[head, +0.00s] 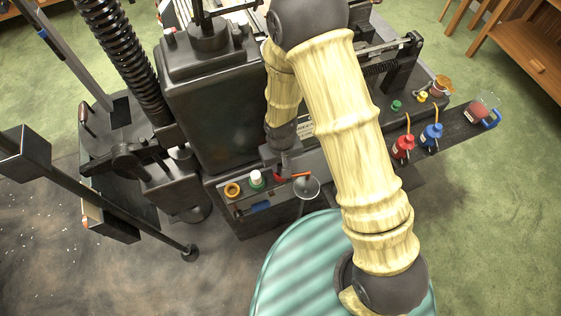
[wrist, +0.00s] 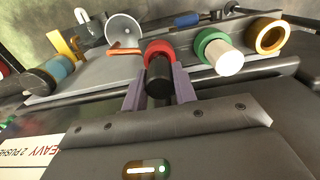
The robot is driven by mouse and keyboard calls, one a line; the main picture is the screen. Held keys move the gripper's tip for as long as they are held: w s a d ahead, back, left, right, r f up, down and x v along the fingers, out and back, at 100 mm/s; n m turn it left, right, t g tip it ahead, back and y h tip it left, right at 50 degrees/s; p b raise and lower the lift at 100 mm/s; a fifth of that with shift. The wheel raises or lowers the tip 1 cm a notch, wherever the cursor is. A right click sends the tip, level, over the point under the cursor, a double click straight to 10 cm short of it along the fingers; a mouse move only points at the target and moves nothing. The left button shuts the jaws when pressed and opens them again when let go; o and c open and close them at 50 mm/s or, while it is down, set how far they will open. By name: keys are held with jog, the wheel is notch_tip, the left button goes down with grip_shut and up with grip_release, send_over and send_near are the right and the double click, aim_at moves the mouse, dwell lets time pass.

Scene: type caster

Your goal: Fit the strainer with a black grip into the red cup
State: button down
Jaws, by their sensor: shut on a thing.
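My gripper (wrist: 159,82) is shut on the black grip (wrist: 159,78) of the strainer, with one purple finger on each side. In the wrist view the red cup (wrist: 158,46) is a red ring right at the far end of the black grip. The strainer's lower part is hidden, and I cannot tell how deep it sits in the cup. In the head view my gripper (head: 284,168) points down at the front ledge, and the red cup (head: 279,178) shows only partly beneath it.
A green cup (wrist: 208,38) holding a white piece and a yellow ring-shaped cup (wrist: 268,36) stand beside the red one. A grey funnel (wrist: 124,29) and an orange rod (wrist: 124,51) are close on the other side. The dark machine body (head: 210,110) rises behind the ledge.

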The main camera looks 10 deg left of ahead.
jog(key=shift+f+b, duration=0.65)
jog(key=shift+f, duration=0.3)
jog(key=shift+f, duration=0.2)
jog(key=c, duration=1)
grip_release()
jog(key=shift+c, duration=0.2)
notch_tip(320, 180, up, 17)
jog(key=b, duration=0.2)
jog(key=shift+r+b, duration=0.2)
jog(key=shift+b, duration=0.15)
jog(key=d+r+m+t, duration=0.1)
jog(key=d+m, duration=0.2)
jog(key=d, duration=0.8)
jog(key=s+d+r+m+t, duration=0.1)
jog(key=d+r+m, duration=0.1)
jog(key=d, duration=0.9)
jog(key=shift+s+m+t, duration=0.25)
jog(key=shift+m+t, duration=0.05)
jog(key=shift+m, duration=0.4)
